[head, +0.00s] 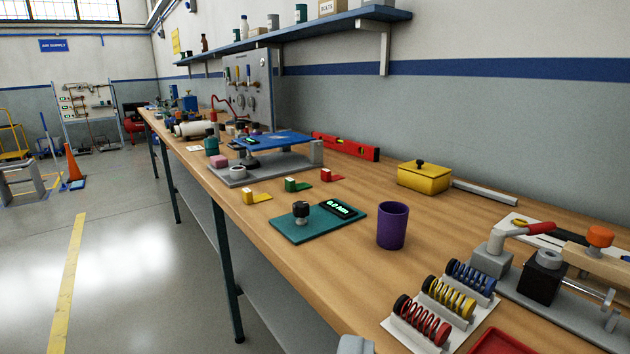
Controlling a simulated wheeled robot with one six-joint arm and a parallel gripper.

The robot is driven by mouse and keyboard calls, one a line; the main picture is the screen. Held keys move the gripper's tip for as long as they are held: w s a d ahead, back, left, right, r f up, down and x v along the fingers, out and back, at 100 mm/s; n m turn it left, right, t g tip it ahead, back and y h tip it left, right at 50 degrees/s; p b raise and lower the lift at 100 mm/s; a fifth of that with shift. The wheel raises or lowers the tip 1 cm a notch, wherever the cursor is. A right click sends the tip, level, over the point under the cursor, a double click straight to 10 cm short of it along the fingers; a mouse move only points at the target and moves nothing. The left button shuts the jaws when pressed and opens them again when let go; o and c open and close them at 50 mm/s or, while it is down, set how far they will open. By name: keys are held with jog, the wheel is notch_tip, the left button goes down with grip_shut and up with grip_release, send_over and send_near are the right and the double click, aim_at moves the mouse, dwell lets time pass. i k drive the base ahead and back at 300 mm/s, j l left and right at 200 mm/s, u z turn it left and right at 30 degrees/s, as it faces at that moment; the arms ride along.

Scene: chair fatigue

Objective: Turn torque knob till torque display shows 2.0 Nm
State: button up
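The torque knob (301,209) is a dark upright knob with a lighter base. It stands on the left part of a flat teal plate (292,233) on the wooden bench. The torque display (341,209) is a small black box with green glowing digits, on the same plate to the right of the knob. It seems to read 0.0 Nm, but the digits are small and slanted. A grey rounded shape at the bottom edge may be part of my gripper (355,345). Its fingers do not show, and nothing touches the knob.
A purple cup (392,225) stands close to the plate's right side. Yellow, green and red small blocks (297,184) lie behind it. A spring rack (436,309) and a clamp fixture (490,257) are at front right. The bench (305,285) is clear in front of the plate.

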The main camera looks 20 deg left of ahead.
aim_at(301, 210)
jog(key=i+j+u, duration=0.1)
jog(key=i, duration=0.4)
jog(key=i+j, duration=0.1)
jog(key=i, duration=0.35)
jog(key=j+u, duration=0.05)
